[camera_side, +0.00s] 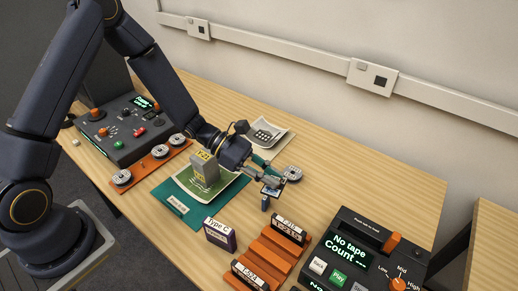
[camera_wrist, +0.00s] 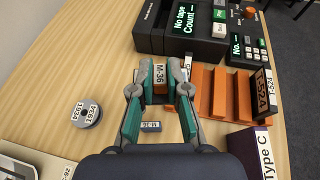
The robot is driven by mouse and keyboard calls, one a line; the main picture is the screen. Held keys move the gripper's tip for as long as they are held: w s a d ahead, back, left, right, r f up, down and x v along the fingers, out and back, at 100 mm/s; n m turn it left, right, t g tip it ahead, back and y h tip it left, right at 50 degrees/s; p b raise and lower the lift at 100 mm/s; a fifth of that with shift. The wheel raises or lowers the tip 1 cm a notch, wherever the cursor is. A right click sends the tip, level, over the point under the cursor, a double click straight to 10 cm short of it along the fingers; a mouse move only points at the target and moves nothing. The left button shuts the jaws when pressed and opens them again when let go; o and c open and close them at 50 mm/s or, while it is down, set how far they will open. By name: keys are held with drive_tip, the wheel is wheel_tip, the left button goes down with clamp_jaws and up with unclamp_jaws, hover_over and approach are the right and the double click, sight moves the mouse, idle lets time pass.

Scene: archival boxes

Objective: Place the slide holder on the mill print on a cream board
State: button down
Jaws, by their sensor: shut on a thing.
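My gripper (camera_wrist: 159,72) is shut on a small item with a white M-36 label (camera_wrist: 159,76), which I take for the slide holder. In the side view my gripper (camera_side: 271,183) is above the table, right of the teal mat. A green print (camera_side: 184,173) with a cream border lies on that mat, with a grey block labelled in yellow (camera_side: 203,170) on it. A grey print on a pale board (camera_side: 270,147) lies behind my arm. I cannot tell which print shows the mill. A small blue item also labelled M-36 (camera_wrist: 150,127) shows below the fingers.
An orange rack (camera_side: 268,252) with labelled tapes and a Type C box (camera_side: 220,234) stand in front. A black console (camera_side: 345,250) is at the right, another control box (camera_side: 118,128) at the left. A reel (camera_side: 292,174) sits behind my gripper. The back right table is clear.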

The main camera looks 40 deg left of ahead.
drive_tip(key=w+a+n+t+y, duration=0.2)
drive_tip(key=w+a+n+t, duration=0.1)
drive_tip(key=a, duration=0.7)
drive_tip(key=w+a+n+t+y, duration=0.2)
drive_tip(key=w+a+n+t, duration=0.1)
drive_tip(key=a, duration=0.7)
hover_over(253, 138)
drive_tip(key=s+d, duration=0.3)
drive_tip(key=s, duration=0.1)
drive_tip(key=shift+t, duration=0.3)
drive_tip(key=f, duration=0.8)
drive_tip(key=shift+a+f, duration=0.1)
drive_tip(key=shift+a, duration=0.1)
drive_tip(key=shift+w+f, duration=0.4)
drive_tip(key=shift+f, duration=0.1)
drive_tip(key=shift+w+f, duration=0.15)
drive_tip(key=shift+f, duration=1.45)
drive_tip(key=shift+f, duration=0.1)
drive_tip(key=c, duration=1.2)
unclamp_jaws()
drive_tip(key=shift+o, duration=0.2)
